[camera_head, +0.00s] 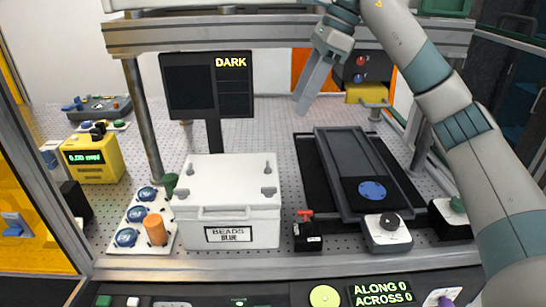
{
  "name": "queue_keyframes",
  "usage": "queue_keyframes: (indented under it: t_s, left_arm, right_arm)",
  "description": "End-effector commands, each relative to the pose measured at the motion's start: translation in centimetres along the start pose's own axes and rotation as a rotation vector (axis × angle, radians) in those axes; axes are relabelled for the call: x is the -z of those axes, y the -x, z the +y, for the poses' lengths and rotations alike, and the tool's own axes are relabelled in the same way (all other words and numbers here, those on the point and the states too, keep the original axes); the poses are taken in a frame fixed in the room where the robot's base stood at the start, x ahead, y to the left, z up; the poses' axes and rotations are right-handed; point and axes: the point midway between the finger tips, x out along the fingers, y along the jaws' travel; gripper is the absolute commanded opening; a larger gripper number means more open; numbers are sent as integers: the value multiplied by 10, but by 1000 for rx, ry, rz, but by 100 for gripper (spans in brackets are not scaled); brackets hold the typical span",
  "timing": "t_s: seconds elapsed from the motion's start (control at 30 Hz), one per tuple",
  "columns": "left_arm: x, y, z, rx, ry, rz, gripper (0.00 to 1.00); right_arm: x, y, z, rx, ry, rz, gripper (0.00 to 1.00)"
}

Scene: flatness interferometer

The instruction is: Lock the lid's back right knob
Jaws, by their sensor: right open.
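A white box (238,234) with a "BEADS BLUE" label stands on the perforated bench, its white lid (228,180) on top. Small grey knobs sit near the lid's corners. The back right knob (268,167) looks narrow and upright. The front right knob (269,191) looks wider, and the front left knob (182,193) and back left knob (191,169) also show. Whether each knob is locked is too small to tell. My right gripper (304,104) is open and empty, in the air above and right of the lid, apart from it. My left gripper is out of view.
A dark screen reading "DARK" (190,88) stands behind the box. A dark grey slide (343,160) with a blue disc (372,190) lies to the right. A small black block with a red lever (307,237) stands beside the box. A tray of blue knobs (137,214) is left.

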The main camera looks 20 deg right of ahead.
Motion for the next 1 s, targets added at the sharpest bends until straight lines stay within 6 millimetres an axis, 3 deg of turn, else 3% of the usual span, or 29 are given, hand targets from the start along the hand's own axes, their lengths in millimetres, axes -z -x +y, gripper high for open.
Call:
queue_keyframes:
  t_s: [0.37,0.6,1.0]
  left_arm:
    - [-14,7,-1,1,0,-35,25]
    - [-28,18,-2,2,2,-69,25]
    - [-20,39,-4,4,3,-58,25]
  right_arm:
    - [0,-34,0,-4,0,2,47]
    - [-1,-76,1,-4,1,1,47]
    - [-1,-145,1,-3,0,0,47]
